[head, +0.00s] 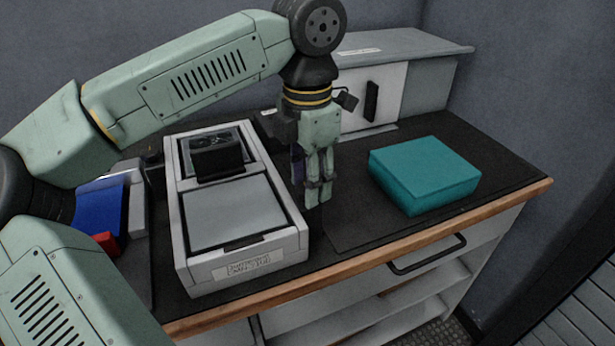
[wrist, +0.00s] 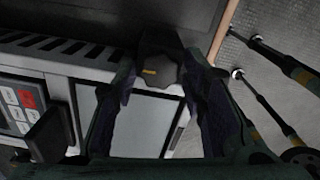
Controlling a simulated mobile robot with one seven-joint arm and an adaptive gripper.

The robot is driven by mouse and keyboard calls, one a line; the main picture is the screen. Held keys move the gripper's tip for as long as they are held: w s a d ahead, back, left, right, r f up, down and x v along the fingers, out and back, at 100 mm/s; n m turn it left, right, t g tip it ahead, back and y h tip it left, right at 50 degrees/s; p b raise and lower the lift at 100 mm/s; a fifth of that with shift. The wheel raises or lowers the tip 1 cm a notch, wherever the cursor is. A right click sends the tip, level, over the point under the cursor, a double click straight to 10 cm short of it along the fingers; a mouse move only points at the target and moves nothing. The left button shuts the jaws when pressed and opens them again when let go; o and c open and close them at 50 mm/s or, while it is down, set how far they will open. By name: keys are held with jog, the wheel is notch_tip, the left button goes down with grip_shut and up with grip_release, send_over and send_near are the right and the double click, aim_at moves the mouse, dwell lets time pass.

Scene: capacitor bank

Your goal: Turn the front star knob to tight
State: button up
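A dark star knob (wrist: 158,74) with a small yellow mark on its face shows in the wrist view. It sits at the edge of a pale panel, near the top between my two fingers. My gripper (wrist: 160,58) is open, with one dark finger to the left of the knob and one to the right. I cannot tell whether either finger touches it. In the head view my gripper (head: 319,192) points down over the dark bench, right of a grey-white case. I cannot make out the knob in the head view.
The grey-white case (head: 291,243) stands left of my gripper, and a teal box (head: 424,172) lies to the right. A grey cabinet (head: 425,85) stands behind. A blue object (head: 100,209) is at the far left. The wrist view shows a keypad with red (wrist: 27,98).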

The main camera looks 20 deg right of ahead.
jog(key=shift+o, duration=1.2)
notch_tip(320, 180, up, 12)
